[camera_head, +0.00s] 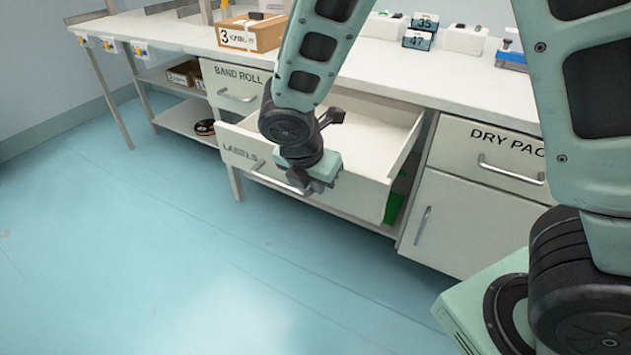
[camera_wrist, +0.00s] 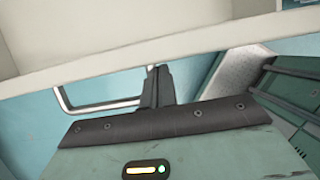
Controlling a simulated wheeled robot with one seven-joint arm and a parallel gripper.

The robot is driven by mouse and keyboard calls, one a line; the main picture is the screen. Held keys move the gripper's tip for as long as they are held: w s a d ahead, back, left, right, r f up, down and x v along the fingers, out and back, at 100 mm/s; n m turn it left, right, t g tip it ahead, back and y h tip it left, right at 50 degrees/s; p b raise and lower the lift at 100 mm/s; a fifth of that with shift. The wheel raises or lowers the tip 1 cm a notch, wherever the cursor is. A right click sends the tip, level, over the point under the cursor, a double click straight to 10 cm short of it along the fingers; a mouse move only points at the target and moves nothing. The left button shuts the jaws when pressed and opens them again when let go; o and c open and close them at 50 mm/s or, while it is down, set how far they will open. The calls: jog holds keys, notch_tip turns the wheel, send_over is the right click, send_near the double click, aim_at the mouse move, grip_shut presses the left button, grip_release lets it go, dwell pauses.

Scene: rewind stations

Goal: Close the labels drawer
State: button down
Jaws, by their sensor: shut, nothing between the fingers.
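The labels drawer (camera_head: 352,193) stands pulled out from the bench, below the band roll drawer, with its pale interior showing. Its front carries the word LABELS and a bar handle (camera_head: 262,174). My gripper (camera_head: 318,187) is in front of the drawer face near the right end of the handle, partly hidden by my wrist. In the wrist view the fingers (camera_wrist: 157,72) are together and empty, pointing at the drawer front (camera_wrist: 120,50), just right of the handle (camera_wrist: 95,105). I cannot tell whether the fingertips touch the drawer.
The band roll drawer (camera_head: 232,88) and the dry pack drawer (camera_head: 490,155) are shut. A cardboard box (camera_head: 250,35) and numbered blocks (camera_head: 420,33) stand on the worktop (camera_head: 470,77). The blue floor in front is clear.

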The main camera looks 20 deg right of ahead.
jog(key=p, duration=1.7)
send_over(374, 132)
jog(key=s+a, duration=0.1)
jog(key=a, duration=0.1)
jog(key=shift+s+d+r, duration=0.1)
jog(key=shift+s+r, duration=0.05)
jog(key=shift+r, duration=0.05)
jog(key=shift+w+d+f, duration=0.15)
jog(key=shift+w+d, duration=0.45)
jog(key=shift+d, duration=0.2)
jog(key=shift+d, duration=0.15)
jog(key=shift+r, duration=0.2)
jog(key=shift+r+p, duration=0.2)
jog(key=shift+p, duration=0.25)
jog(key=a+p+v, duration=0.1)
jog(key=p+v, duration=0.6)
jog(key=v, duration=0.2)
jog(key=shift+s, duration=0.2)
